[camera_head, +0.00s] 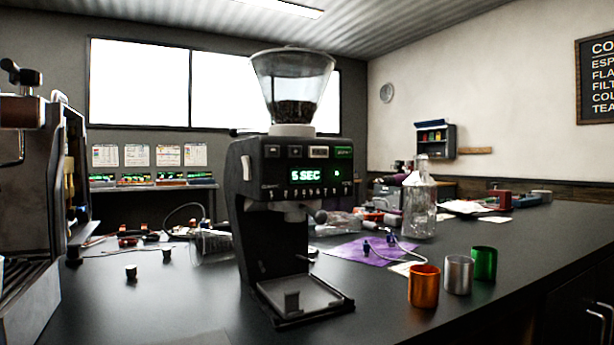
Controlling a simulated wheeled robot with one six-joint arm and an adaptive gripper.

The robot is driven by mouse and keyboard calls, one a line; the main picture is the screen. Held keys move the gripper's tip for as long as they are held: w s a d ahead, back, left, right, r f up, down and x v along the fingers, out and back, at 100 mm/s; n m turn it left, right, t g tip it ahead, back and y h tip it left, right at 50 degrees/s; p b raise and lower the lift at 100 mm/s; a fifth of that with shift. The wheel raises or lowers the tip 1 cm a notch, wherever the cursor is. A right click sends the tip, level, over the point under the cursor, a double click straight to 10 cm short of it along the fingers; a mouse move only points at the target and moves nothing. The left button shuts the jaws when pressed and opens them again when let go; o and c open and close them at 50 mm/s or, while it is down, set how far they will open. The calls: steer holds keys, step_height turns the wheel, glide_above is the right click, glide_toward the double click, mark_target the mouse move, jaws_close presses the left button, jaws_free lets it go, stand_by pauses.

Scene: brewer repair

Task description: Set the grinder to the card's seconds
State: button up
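The black grinder (275,220) stands upright on the dark counter in the middle of the head view, with a clear hopper (292,85) holding dark beans. Its green display (306,175) reads "5 SEC". A row of small marks or buttons (305,193) runs below the display; they are too small to read. A tray (300,296) forms its base. Several sheets (152,155) hang on the back wall, and a pale paper (404,267) lies right of the grinder; I cannot tell which is the card, and no seconds can be read on them. My gripper is not in view.
Orange (423,287), silver (458,275) and green (484,264) cups stand at the right front. A glass bottle (419,205) stands behind them, near a purple cloth (370,250). An espresso machine (35,190) is at left. The counter's left front is mostly clear.

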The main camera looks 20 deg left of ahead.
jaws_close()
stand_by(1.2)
